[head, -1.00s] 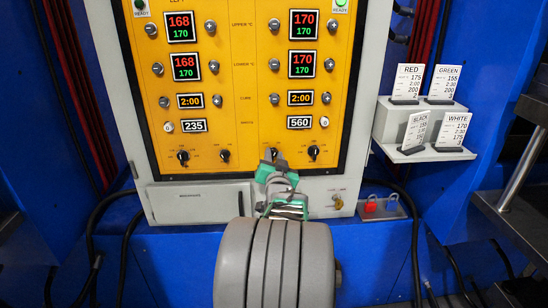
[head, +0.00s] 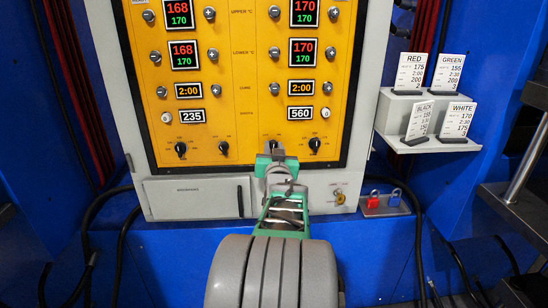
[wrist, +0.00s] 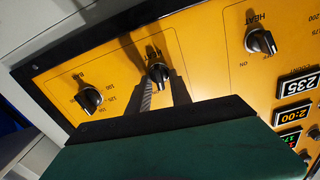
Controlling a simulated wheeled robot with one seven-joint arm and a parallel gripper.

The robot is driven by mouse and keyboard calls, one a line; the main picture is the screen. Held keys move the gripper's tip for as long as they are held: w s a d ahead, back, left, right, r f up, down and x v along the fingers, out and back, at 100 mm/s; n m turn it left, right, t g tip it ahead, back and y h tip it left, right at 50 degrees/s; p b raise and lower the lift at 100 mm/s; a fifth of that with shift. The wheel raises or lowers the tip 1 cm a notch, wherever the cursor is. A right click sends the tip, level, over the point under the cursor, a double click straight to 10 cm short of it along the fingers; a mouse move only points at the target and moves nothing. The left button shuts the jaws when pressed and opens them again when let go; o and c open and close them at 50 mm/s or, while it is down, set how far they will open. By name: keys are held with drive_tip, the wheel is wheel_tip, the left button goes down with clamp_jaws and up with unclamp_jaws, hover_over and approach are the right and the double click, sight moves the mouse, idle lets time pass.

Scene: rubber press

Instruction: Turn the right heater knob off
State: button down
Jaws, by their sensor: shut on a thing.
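The yellow control panel (head: 240,130) has a lower row of dark knobs. My gripper (head: 274,152) reaches up to the knob just right of the panel's middle and covers most of it in the head view. The wrist view shows my gripper's two fingers (wrist: 162,95) shut on a dark knob (wrist: 158,72) with a light pointer mark; its label is partly hidden. A knob (wrist: 260,40) labelled HEAT and another dark knob (wrist: 88,98) stand free on either side. The rightmost knob (head: 314,145) is clear of my gripper in the head view.
Above the knobs are lit displays reading 235 (head: 192,116) and 560 (head: 300,113). A keyed switch (head: 339,196) and red and blue padlocks (head: 383,200) sit at the lower right. A shelf with cards (head: 410,140) stands to the right.

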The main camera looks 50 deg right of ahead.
drive_tip(key=shift+w+a+n+b, duration=0.1)
drive_tip(key=shift+n+b, duration=2.9)
drive_tip(key=shift+b, duration=0.45)
drive_tip(key=c, duration=1.5)
unclamp_jaws()
drive_tip(key=v, duration=0.7)
drive_tip(key=shift+s+a+p, duration=0.25)
drive_tip(key=shift+s+p, duration=0.05)
drive_tip(key=shift+p, duration=0.05)
